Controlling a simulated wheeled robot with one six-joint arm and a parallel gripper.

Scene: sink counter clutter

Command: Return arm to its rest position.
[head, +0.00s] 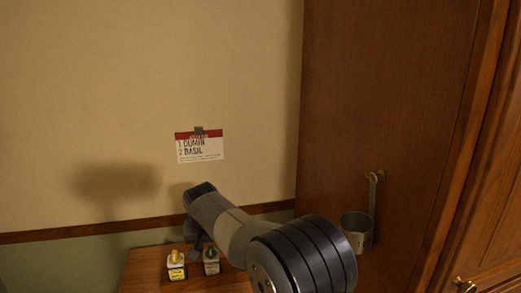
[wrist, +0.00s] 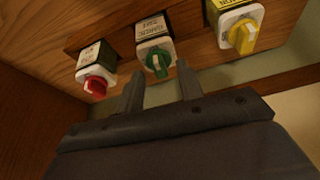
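My gripper (wrist: 158,74) shows in the wrist view with its two fingers apart and nothing visibly held between them.
A card (head: 200,147) is on the wall. A metal cup (head: 357,232) hangs on the wooden panel.

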